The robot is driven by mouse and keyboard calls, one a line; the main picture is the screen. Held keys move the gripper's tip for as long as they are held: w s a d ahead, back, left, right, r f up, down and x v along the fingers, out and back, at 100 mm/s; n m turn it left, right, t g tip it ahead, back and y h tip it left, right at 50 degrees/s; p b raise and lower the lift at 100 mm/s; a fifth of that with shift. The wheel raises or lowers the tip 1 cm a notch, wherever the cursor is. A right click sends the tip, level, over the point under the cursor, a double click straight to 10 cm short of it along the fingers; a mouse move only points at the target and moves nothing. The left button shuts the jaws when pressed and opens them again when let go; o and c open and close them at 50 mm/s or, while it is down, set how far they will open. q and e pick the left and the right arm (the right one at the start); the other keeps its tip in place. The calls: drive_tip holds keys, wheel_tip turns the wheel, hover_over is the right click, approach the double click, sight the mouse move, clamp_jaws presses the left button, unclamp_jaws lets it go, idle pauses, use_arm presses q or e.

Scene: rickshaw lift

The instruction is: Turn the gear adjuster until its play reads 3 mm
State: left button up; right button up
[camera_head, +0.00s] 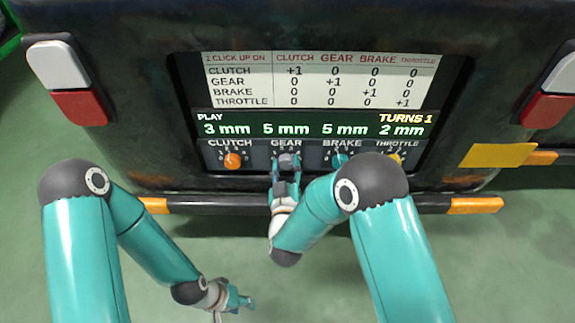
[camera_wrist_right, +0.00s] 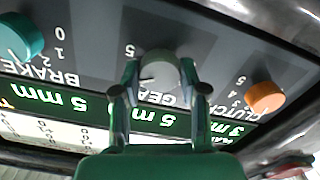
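The gear adjuster (camera_head: 289,159) is a grey knob under the GEAR label on the panel, whose play reads 5 mm. My right gripper (camera_head: 287,170) is at this knob. In the right wrist view the knob (camera_wrist_right: 160,72) sits between the two fingertips of the right gripper (camera_wrist_right: 159,76), which appear to touch its sides; the gripper looks shut on it. My left gripper (camera_head: 240,301) hangs low over the floor, away from the panel; its finger gap is too small to judge.
The orange clutch knob (camera_head: 232,160), teal brake knob (camera_head: 339,160) and yellow throttle knob (camera_head: 393,159) flank the gear knob. They read 3, 5 and 2 mm; the display (camera_head: 310,124) also says TURNS 1. A dark bumper bar (camera_head: 225,204) with orange ends runs below.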

drive_tip(key=shift+c, duration=1.3)
drive_tip(key=shift+d, duration=0.25)
drive_tip(key=shift+c, duration=0.4)
drive_tip(key=shift+a, duration=0.2)
